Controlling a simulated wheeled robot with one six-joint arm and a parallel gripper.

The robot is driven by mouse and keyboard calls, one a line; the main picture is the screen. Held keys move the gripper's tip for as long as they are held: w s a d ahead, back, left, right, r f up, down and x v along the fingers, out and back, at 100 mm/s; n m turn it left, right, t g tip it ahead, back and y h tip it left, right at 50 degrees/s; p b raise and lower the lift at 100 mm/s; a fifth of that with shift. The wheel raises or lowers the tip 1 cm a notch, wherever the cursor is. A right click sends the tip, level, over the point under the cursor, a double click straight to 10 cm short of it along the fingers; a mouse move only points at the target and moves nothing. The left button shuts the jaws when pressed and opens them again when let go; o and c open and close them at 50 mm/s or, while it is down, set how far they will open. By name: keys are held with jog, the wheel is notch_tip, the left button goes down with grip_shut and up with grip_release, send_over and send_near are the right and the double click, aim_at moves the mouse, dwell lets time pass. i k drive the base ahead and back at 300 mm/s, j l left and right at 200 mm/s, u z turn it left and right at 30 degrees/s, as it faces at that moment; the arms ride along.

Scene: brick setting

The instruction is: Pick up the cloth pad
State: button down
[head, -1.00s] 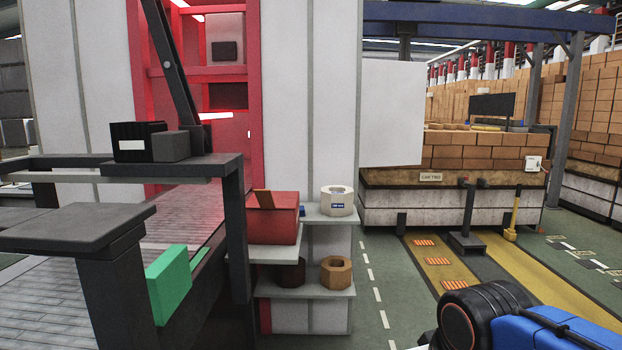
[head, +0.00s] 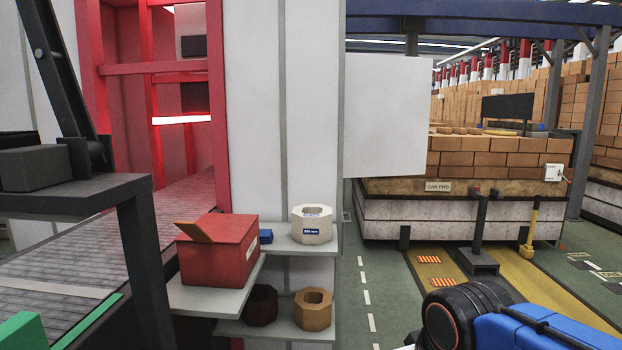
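No thing is clearly recognisable as the cloth pad. A small blue item (head: 265,237) lies on the upper shelf (head: 287,247), between a red box and a white ring-shaped block; it is partly hidden and too small to tell whether it is the pad. The red box (head: 220,250) has an orange-brown flap standing up at its top, and its inside is hidden. Part of my arm, black and blue, shows at the lower right, but my gripper is outside the picture.
The white block (head: 312,226) stands on the upper shelf. Two brown ring-shaped blocks (head: 313,311) stand on the lower shelf (head: 285,333). A dark metal frame (head: 150,255) and conveyor (head: 85,235) are at left. A brick-loaded car (head: 460,210) stands at right. Green floor (head: 352,300) is open between.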

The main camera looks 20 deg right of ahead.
aim_at(266, 236)
jog(key=i+l, duration=0.2)
jog(key=l, duration=0.15)
jog(key=i+l+u, duration=0.1)
jog(key=l, duration=0.25)
jog(key=i+l, duration=0.25)
jog(key=i+l+u, duration=0.1)
jog(key=l, duration=0.35)
jog(key=i+l, duration=0.25)
jog(key=i+l+u, duration=0.1)
jog(key=l, duration=0.4)
jog(key=i+l, duration=0.25)
jog(key=l+u, duration=0.05)
jog(key=l, duration=0.05)
